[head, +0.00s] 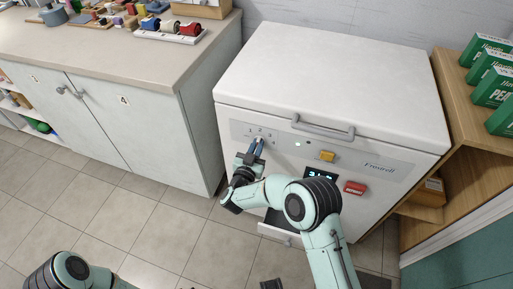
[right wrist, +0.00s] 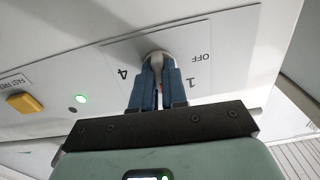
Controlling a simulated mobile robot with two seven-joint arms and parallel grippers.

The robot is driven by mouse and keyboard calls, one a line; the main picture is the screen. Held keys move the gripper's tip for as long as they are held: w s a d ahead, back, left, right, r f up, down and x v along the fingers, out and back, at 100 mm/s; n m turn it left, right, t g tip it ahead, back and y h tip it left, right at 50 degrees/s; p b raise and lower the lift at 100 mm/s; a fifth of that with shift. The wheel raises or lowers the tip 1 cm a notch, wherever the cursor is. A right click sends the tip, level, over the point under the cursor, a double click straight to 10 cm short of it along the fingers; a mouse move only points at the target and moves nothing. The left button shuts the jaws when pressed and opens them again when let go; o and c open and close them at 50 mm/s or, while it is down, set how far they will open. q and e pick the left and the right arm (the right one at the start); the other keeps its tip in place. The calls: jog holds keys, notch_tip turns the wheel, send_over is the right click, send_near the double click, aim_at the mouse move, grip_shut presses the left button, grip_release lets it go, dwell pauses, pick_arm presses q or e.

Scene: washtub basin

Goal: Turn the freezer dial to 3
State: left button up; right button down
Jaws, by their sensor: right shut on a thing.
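The white chest freezer (head: 330,70) stands with its lid shut. Its dial (right wrist: 157,58) is a small grey knob on the front panel, with OFF, 1 and 4 printed around it in the right wrist view. My right gripper (head: 258,146) is shut on the dial, its blue fingers on either side of the knob, as the right wrist view (right wrist: 158,80) also shows. The fingers hide part of the scale, and I cannot tell which mark the dial points to. Part of my left arm shows at the lower left of the head view, with its gripper out of sight.
The panel has a yellow button (head: 327,156), a lit display (head: 320,176), a red button (head: 355,188) and a green light (right wrist: 82,99). A grey lid handle (head: 323,128) is above. A counter (head: 120,45) stands left, a wooden shelf (head: 455,75) with green boxes right.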

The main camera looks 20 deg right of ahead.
pick_arm(q)
jog(key=shift+g, duration=0.3)
jog(key=shift+s+a+f+b, duration=0.25)
jog(key=shift+f+b, duration=0.2)
jog(key=shift+f, duration=0.3)
jog(key=shift+s+a+f+b, duration=0.1)
jog(key=shift+a+f+b, duration=0.2)
jog(key=shift+f+b, duration=0.35)
jog(key=shift+s+a+f+b, duration=0.2)
jog(key=shift+a+f+b, duration=0.1)
jog(key=shift+f, duration=0.55)
pick_arm(e)
jog(key=shift+m, duration=4.2)
jog(key=c, duration=1.2)
grip_release()
jog(key=shift+o, duration=0.2)
pick_arm(q)
jog(key=shift+t, duration=0.5)
jog(key=r, duration=0.1)
jog(key=w+r+p, duration=0.1)
jog(key=w+d+r+p, duration=0.1)
jog(key=shift+d+r, duration=0.1)
jog(key=shift+r, duration=0.3)
pick_arm(e)
jog(key=v, duration=1.3)
jog(key=shift+s+a, duration=0.2)
